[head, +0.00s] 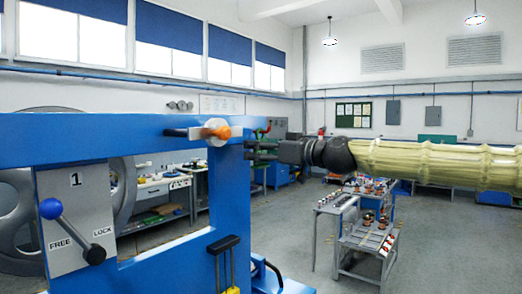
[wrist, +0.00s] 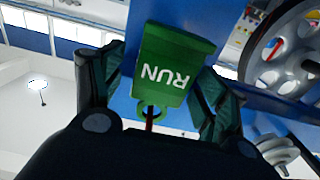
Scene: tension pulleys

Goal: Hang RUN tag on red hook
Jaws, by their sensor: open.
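The green RUN tag (wrist: 172,62) is in the wrist view between the two fingers of my gripper (wrist: 160,78), its lettering upside down. Gaps show beside the tag, and the fingers are open. The tag's ring (wrist: 151,110) is at its lower end in that view. A thin dark-red rod (wrist: 149,120), which may be the red hook, shows at the ring; I cannot tell whether it passes through it. In the head view my gripper (head: 252,150) is beside the blue frame's right post, with a small green part (head: 262,132) just above it.
The blue frame (head: 95,128) fills the left. It carries an orange-capped pin (head: 217,130) and a FREE/LOCK plate (head: 76,215) with a blue-knobbed lever. Spoked wheels (wrist: 285,50) stand close by.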

